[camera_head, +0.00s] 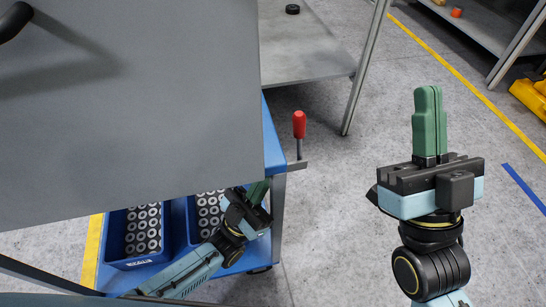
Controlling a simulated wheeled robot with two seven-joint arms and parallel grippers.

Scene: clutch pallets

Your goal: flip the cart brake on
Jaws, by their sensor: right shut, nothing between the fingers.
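The cart (271,140) is blue with a grey frame. At its right corner a brake lever with a red handle (299,124) stands upright on a short metal bracket. My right gripper (430,105) is to the right of the lever, well apart from it. Its green fingers point up and are shut with nothing between them. My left gripper (258,191) is low by the cart's lower shelf, below and left of the lever. Its fingers are partly hidden by the grey panel and frame, so their opening does not show.
A large grey panel (130,110) with a black handle covers the upper left. Blue bins (139,263) of ring-shaped parts sit on the lower shelf. A grey table (300,55) stands behind, bearing a black ring (292,9). The floor between lever and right gripper is clear.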

